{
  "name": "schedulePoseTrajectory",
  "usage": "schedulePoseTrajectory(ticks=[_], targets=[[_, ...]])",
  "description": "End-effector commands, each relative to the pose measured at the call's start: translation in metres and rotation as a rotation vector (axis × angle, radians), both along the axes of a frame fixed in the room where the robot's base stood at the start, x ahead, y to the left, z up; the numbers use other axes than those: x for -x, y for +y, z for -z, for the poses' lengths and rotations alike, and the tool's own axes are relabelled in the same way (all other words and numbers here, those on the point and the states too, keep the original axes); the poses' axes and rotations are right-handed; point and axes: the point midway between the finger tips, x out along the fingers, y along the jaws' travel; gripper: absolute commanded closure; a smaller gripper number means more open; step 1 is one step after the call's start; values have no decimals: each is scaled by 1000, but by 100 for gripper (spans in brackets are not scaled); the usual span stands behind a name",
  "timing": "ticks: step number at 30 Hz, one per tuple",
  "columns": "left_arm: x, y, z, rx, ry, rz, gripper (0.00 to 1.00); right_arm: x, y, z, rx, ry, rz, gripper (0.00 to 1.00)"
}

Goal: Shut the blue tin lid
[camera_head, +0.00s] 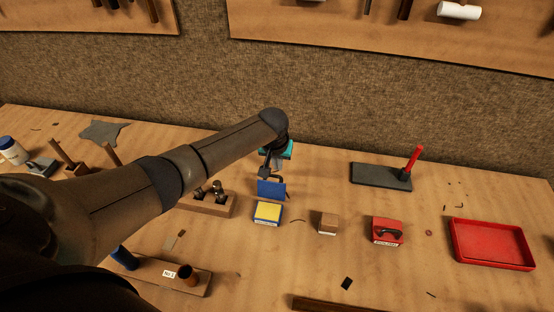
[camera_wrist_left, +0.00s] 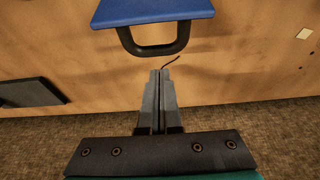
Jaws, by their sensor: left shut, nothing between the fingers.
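The blue tin (camera_head: 267,221) stands on the bench with its yellow inside showing. Its blue lid (camera_head: 271,189) is open and stands up at the tin's back edge. The lid also fills the top of the left wrist view (camera_wrist_left: 150,11), with a dark loop handle (camera_wrist_left: 155,48) on it. My left gripper (camera_head: 265,173) is behind the lid, beyond the tin. In the left wrist view its fingers (camera_wrist_left: 160,74) are shut and empty, with the tips just short of the handle and apart from it in the picture. My right gripper is not in view.
A wooden block with metal pieces (camera_head: 208,203) stands left of the tin. A small brown box (camera_head: 328,223), a red box (camera_head: 386,231) and a red tray (camera_head: 492,244) lie to the right. A dark slab with a red post (camera_head: 381,177) is behind them.

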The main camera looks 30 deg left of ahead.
Motion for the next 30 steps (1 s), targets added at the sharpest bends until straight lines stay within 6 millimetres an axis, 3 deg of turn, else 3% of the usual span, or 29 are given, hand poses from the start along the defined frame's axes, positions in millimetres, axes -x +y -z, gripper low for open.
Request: schedulePoseTrajectory(ticks=[3, 12, 30], targets=[[12, -2, -10, -2, -3, 3, 100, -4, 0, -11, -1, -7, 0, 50], [30, -7, -16, -1, -3, 2, 100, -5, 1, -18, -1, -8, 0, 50], [31, -8, -18, -5, -18, 1, 100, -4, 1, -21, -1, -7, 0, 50]])
